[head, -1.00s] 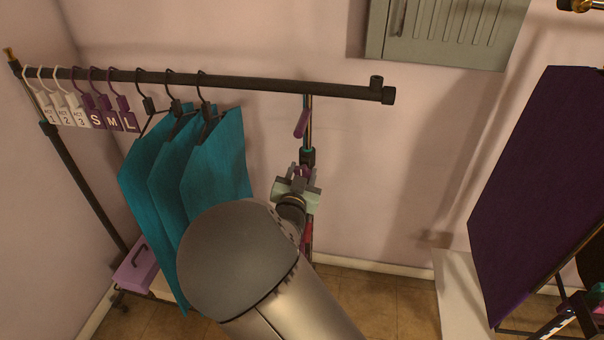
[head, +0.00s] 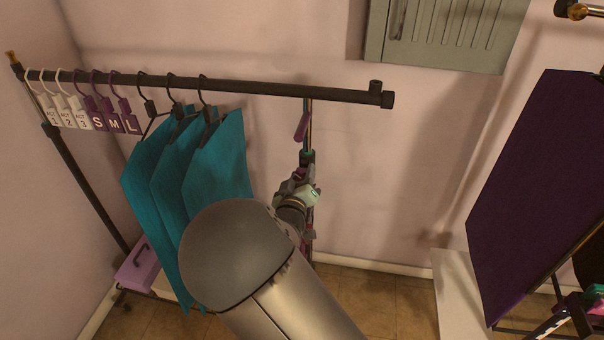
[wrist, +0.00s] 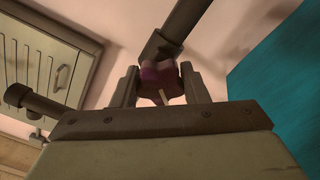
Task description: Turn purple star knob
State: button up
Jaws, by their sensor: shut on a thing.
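The purple star knob (wrist: 162,80) sits on the dark post of the clothes rack, seen in the wrist view with a pale mark on its face. My gripper (wrist: 160,88) is shut on it, one finger on each side. In the head view my gripper (head: 300,182) is at the rack's right upright, below the rail's right end. The knob is mostly hidden there by my gripper and arm.
The dark rail (head: 250,86) carries teal garments (head: 215,165) just left of my arm and labelled hangers farther left. A grey-green cabinet (head: 440,35) hangs on the wall. A dark purple panel (head: 535,180) stands at right.

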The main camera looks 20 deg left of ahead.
jog(key=n+p, duration=0.1)
jog(key=n, duration=0.4)
jog(key=shift+p, duration=0.4)
jog(key=shift+n+p, duration=0.5)
jog(key=shift+n, duration=1.2)
jog(key=o, duration=1)
jog(key=shift+c, duration=0.2)
jog(key=s+d+b, duration=0.2)
jog(key=s, duration=1.5)
jog(key=shift+s+b, duration=0.2)
jog(key=shift+b, duration=0.1)
